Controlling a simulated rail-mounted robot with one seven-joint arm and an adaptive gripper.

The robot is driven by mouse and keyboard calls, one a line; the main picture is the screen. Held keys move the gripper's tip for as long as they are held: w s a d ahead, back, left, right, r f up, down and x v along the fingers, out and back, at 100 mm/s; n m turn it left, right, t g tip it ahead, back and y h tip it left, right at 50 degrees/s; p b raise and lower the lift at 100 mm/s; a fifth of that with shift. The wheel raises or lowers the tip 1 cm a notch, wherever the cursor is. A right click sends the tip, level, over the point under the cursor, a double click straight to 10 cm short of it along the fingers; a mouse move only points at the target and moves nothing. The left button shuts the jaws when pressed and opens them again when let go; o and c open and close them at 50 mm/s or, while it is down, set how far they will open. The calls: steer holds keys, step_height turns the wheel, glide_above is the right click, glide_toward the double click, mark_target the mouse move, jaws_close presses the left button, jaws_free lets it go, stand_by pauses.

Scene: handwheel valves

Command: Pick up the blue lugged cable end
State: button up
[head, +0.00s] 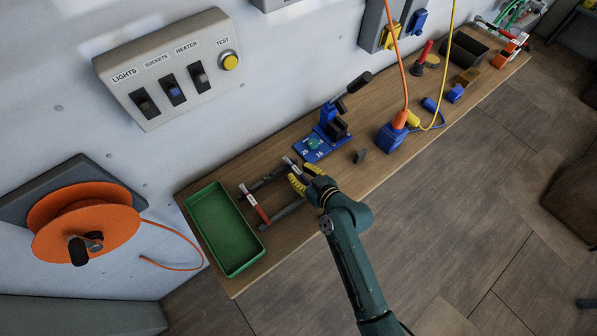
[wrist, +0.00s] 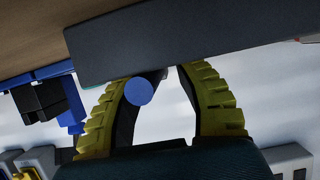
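The blue lugged cable end (head: 291,164) lies across two dark rests on the bench, partly hidden by my gripper in the head view; its pale band shows there. In the wrist view its round blue end (wrist: 138,91) shows between my fingers, nearer the left one. My gripper (head: 300,172) has yellow ribbed fingers, spread on either side of the cable end. In the wrist view, a dark grey bar hides the tips of my gripper (wrist: 168,72). I cannot tell whether either finger touches the cable end. A red cable end (head: 256,204) lies on the same rests, to the left.
A green tray (head: 207,206) stands left of the rests (head: 281,213). A blue crimping stand (head: 325,138) with a black lever is behind my gripper, with a small dark block (head: 360,156) beside it. A blue socket box (head: 390,138) with orange and yellow cables stands further right.

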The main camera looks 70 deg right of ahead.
mark_target(301, 174)
jaws_close()
step_height(301, 174, up, 10)
steer(key=p, duration=0.2)
stand_by(0.4)
